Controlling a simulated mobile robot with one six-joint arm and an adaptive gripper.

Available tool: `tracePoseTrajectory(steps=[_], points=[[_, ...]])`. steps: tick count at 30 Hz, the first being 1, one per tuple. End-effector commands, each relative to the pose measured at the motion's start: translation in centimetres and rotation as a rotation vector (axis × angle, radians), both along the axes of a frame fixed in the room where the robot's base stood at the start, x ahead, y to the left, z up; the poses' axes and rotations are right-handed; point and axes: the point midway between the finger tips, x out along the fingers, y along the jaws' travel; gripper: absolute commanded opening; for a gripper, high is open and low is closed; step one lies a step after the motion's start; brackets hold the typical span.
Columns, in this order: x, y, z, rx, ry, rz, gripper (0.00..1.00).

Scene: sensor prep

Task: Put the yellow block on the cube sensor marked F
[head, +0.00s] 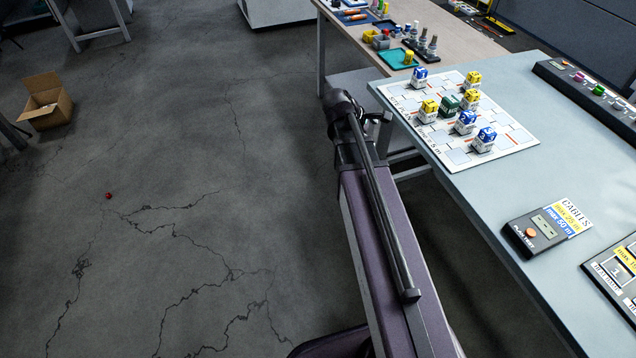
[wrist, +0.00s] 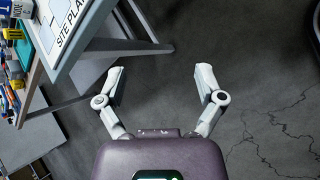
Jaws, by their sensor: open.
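My gripper (wrist: 158,82) is open and empty in the wrist view, with bare floor between its fingers. Several white cube sensors with blue or yellow tops stand on the white site plan sheet (head: 497,152) in the head view, with a green cube (head: 448,106) among them. Their letters are too small to read, so I cannot tell which is F. A small yellow block (head: 409,58) stands on a teal tray (head: 392,66) on the back table. My gripper is off the table's edge, apart from all of these. In the head view my arm hides most of it.
The back table carries tools and small parts. An open cardboard box (head: 46,108) and a small red object (head: 108,196) lie on the floor.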

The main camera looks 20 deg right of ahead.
Motion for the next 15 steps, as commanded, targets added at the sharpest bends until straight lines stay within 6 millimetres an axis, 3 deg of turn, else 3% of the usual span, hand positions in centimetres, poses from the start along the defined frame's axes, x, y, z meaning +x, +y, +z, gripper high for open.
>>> tracePoseTrajectory(steps=[6,15], points=[[-3.7,7.1,-2.6,0.269,-0.171,-0.271,0.87],[-8.6,16.2,-4.4,0.58,-0.263,-0.685,0.87]])
